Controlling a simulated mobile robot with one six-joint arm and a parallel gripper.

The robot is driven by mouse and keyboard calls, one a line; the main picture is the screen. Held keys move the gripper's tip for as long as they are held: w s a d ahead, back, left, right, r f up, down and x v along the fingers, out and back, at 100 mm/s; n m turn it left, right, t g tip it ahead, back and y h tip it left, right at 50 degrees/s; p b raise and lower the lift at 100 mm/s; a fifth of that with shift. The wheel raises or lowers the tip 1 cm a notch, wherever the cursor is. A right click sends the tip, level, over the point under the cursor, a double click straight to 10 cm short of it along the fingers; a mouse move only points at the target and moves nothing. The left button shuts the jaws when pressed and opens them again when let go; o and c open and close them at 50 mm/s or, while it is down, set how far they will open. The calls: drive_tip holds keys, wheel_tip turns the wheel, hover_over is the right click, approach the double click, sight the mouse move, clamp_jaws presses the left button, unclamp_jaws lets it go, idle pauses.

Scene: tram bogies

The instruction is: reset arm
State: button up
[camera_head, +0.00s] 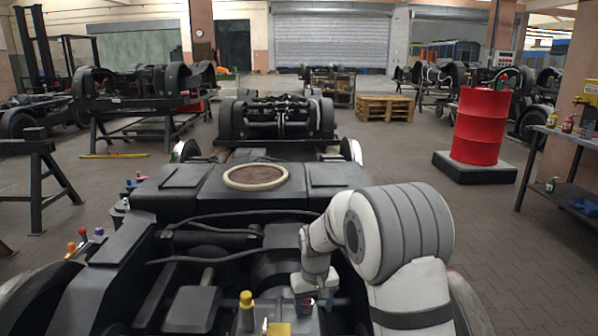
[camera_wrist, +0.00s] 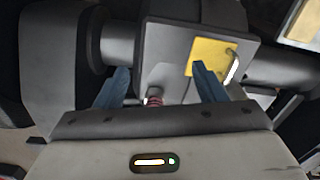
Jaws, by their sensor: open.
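My gripper (camera_wrist: 160,80) shows in the wrist view as two blue fingers set wide apart, open with nothing held between them. Just beyond the fingers is a grey block (camera_wrist: 168,55) of the bogie with a yellow plate (camera_wrist: 208,55) on it. A small red ribbed part (camera_wrist: 154,97) shows between the fingers; I cannot tell whether anything touches it. In the head view my white arm is bent down over the right side of the near bogie (camera_head: 200,190), and its wrist end is low over the frame. The fingertips are not clear there.
A yellow-topped knob (camera_head: 247,300) stands on the bogie left of my wrist. Small coloured knobs (camera_head: 84,240) line its left side. A red barrel (camera_head: 480,125) stands on a dark plinth at right, near a workbench (camera_head: 570,136). Wooden pallets (camera_head: 385,108) lie behind. Floor is clear between.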

drive_tip(key=s+d+r+p, duration=0.2)
drive_tip(key=s+r, duration=0.1)
drive_tip(key=r, duration=0.3)
drive_tip(key=s+d+r+p, duration=0.2)
drive_tip(key=s+r, duration=0.2)
drive_tip(key=r, duration=0.2)
drive_tip(key=s+d+r+m+t+p, duration=0.1)
drive_tip(key=s+d+r+p, duration=0.2)
drive_tip(key=s+r, duration=0.4)
drive_tip(key=s+d+r+m+t+p, duration=0.1)
drive_tip(key=s+d+r+p, duration=0.3)
drive_tip(key=s, duration=1)
wheel_tip(320, 180, up, 4)
drive_tip(key=shift+s+r+m+p, duration=0.2)
drive_tip(key=shift+m+p, duration=0.3)
drive_tip(key=shift+p, duration=0.75)
drive_tip(key=shift+w, duration=0.1)
